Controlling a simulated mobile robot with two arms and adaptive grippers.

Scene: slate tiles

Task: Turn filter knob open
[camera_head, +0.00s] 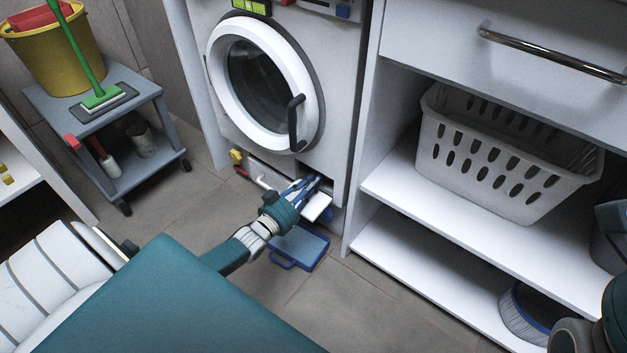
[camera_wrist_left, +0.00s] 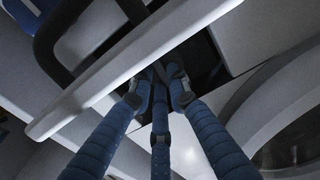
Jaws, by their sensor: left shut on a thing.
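The washing machine (camera_head: 345,110) stands at the top centre, its round door (camera_head: 218,75) shut. A dark filter opening (camera_head: 312,164) is low on its front, with a white flap (camera_head: 317,207) folded out below it; the flap also shows in the left wrist view (camera_wrist_left: 110,82). My left gripper (camera_head: 314,181) reaches into this opening. In the left wrist view, its blue fingers (camera_wrist_left: 160,80) converge on a dark part in the opening, shut on what looks like the filter knob. The fingers hide most of the knob, so its angle cannot be told. My right gripper is out of view.
A blue tray (camera_head: 300,246) lies on the floor under the flap. A yellow knob (camera_head: 236,156) and a red handle (camera_head: 242,172) are left of the opening. A cart (camera_head: 160,86) with a yellow bucket (camera_head: 70,60) stands left; white shelves (camera_head: 400,190) with a basket (camera_head: 520,190) stand right.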

